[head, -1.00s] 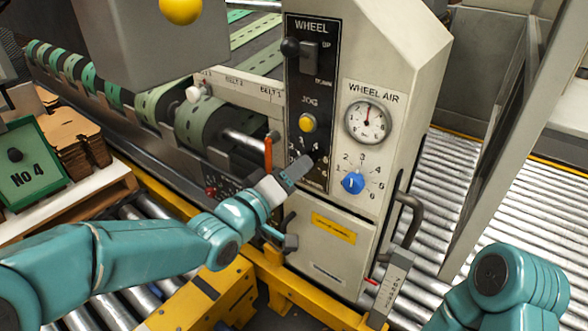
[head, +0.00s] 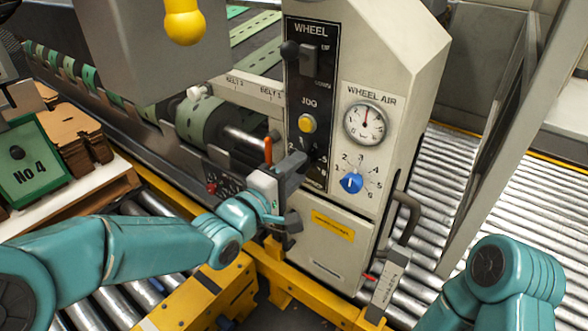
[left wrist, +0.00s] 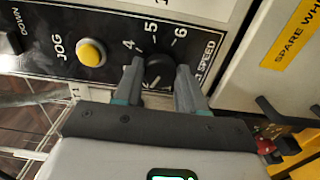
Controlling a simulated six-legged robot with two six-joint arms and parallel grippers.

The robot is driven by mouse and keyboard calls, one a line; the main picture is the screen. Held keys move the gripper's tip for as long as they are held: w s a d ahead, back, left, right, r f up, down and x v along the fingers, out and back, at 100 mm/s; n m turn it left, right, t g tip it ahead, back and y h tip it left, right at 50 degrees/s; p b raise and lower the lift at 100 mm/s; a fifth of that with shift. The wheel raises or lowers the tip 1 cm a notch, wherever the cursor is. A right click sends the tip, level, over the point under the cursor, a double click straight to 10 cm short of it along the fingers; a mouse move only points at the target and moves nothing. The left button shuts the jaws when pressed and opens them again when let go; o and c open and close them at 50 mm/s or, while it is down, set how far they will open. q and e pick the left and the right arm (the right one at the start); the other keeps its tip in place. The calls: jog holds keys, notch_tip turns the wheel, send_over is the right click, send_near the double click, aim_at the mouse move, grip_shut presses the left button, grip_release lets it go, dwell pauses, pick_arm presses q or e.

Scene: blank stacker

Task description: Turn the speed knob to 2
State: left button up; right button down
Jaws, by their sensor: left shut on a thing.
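The black speed knob (left wrist: 157,72) sits on the dark control panel, with white numbers around it; 4, 5 and 6 are readable in the left wrist view. My left gripper (left wrist: 155,84) has one finger on each side of the knob and is shut on it. In the head view my left gripper (head: 290,168) is at the lower part of the panel and hides the knob. A white mark shows on the knob's lower side in the wrist view, but I cannot tell which number it points to. My right gripper is not in view; only my right arm shows.
A yellow jog button (head: 307,124) and the wheel lever (head: 290,50) are above the knob. A blue wheel air knob (head: 352,183) and gauge (head: 365,124) are to the right. An orange lever (head: 268,150) stands close left of the gripper.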

pick_arm(q)
jog(key=shift+f, duration=0.1)
dwell(0.3)
jog(key=o, duration=1.1)
jog(key=shift+c, duration=0.2)
jog(key=p+v, duration=0.2)
jog(key=v, duration=1.4)
jog(key=shift+s, duration=0.2)
